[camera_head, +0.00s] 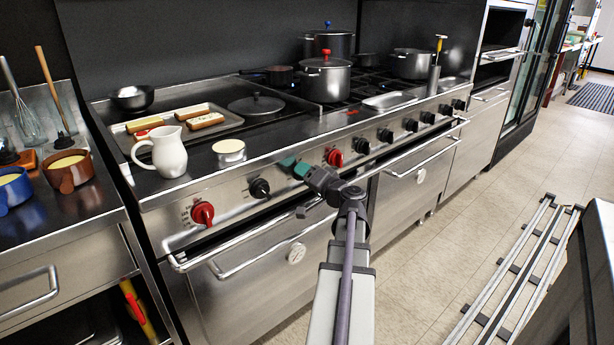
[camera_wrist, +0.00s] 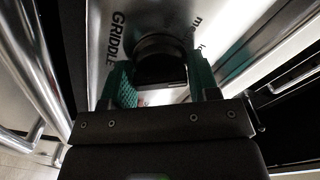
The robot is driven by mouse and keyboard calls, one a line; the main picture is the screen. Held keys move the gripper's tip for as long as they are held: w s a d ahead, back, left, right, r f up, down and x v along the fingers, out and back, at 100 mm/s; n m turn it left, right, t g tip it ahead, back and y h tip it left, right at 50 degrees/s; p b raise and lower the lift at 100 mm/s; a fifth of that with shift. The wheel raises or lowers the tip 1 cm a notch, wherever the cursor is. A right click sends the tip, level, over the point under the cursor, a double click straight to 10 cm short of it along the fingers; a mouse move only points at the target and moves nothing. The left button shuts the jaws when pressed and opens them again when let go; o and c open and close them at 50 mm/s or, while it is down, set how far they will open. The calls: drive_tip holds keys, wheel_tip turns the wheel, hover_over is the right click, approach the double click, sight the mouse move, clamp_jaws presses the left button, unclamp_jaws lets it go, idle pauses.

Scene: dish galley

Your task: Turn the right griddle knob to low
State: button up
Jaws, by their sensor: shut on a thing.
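A black knob (camera_wrist: 160,52) sits between the two teal fingers of my gripper (camera_wrist: 163,82) in the wrist view. The word GRIDDLE is printed on the steel panel beside it, with partly hidden markings on its other side. In the head view my gripper (camera_head: 295,167) is at the front panel of the range (camera_head: 232,202), between a black knob (camera_head: 259,188) on the left and a red knob (camera_head: 334,157) on the right. The gripper is shut on the knob, which it hides in the head view. I cannot read the knob's setting.
Another red knob (camera_head: 202,212) is at the panel's left end, and several black knobs run to the right. Oven door handles (camera_head: 262,243) stick out below. A white pitcher (camera_head: 165,152), a tub (camera_head: 229,152) and the griddle (camera_head: 225,118) are above.

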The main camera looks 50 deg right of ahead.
drive_tip(key=o, duration=0.9)
drive_tip(key=v, duration=1.1)
drive_tip(key=shift+w, duration=0.1)
